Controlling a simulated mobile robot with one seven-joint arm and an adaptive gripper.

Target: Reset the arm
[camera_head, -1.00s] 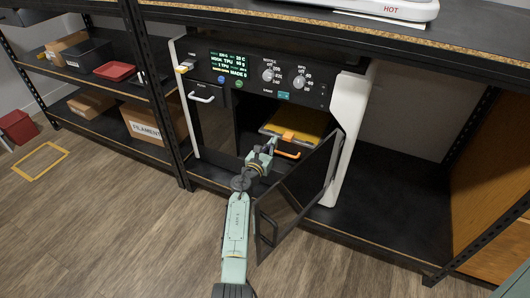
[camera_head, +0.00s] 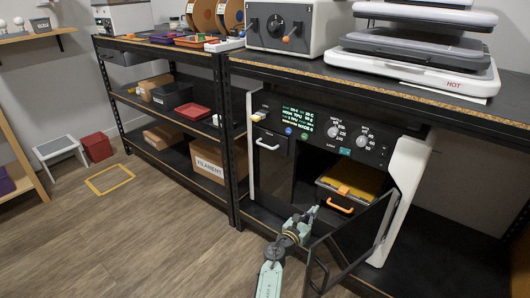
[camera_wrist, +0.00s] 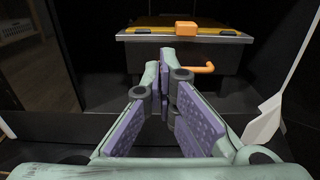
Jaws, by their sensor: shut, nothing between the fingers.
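My gripper (camera_head: 302,221) is shut and empty. It is in front of the open printer-like machine (camera_head: 312,117), just outside its lower opening and left of the open dark door (camera_head: 352,248). In the wrist view my gripper (camera_wrist: 165,62) shows its purple-padded fingers with the tips together. Beyond the tips is a dark drawer or box (camera_wrist: 190,60) with a yellow top, an orange block and an orange handle. The same box shows inside the machine in the head view (camera_head: 345,190), apart from my gripper.
The open door stands close to the right of my arm. Shelves with boxes (camera_head: 207,160) stand to the left. A scale-like white device (camera_head: 420,65) sits on the bench above.

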